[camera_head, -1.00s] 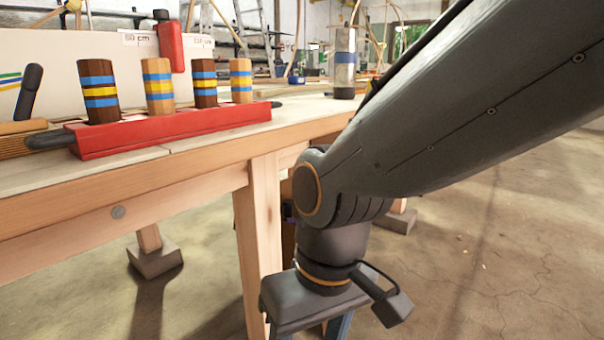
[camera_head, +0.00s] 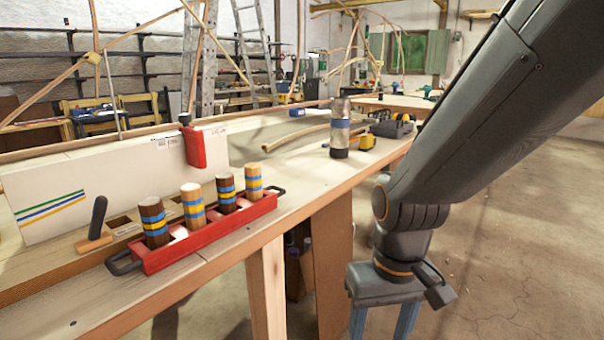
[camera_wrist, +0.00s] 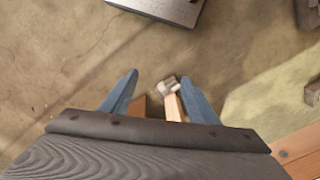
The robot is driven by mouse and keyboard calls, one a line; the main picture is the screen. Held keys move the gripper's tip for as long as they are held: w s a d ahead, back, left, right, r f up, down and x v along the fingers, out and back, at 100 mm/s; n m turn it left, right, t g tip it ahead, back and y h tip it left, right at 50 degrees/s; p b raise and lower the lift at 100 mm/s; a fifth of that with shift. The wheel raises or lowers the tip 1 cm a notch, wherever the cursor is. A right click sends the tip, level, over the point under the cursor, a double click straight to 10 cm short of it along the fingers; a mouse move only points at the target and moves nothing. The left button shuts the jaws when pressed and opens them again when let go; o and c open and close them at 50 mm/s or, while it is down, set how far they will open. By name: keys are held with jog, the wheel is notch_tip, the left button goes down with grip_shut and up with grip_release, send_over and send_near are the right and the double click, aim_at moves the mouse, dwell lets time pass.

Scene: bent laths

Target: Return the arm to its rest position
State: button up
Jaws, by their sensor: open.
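My arm (camera_head: 480,120) comes in from the upper right of the head view and bends down at its wrist, off the front edge of the bench. My gripper (camera_head: 384,325) points down beside the bench, its blue fingers partly cut off by the picture's lower edge. In the wrist view my gripper (camera_wrist: 160,95) has its two blue fingers spread apart. Nothing is held between them; concrete floor and a wooden bench leg with a grey foot show beyond.
The wooden bench (camera_head: 225,262) runs along the left. Open concrete floor (camera_head: 520,240) lies on the right.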

jog(key=s+d+r+m+p, duration=0.1)
jog(key=s+d+r+p, duration=0.1)
jog(key=d+r+p, duration=0.4)
notch_tip(320, 180, up, 2)
jog(key=p, duration=0.3)
jog(key=shift+d+m, duration=0.35)
jog(key=shift+m, duration=0.05)
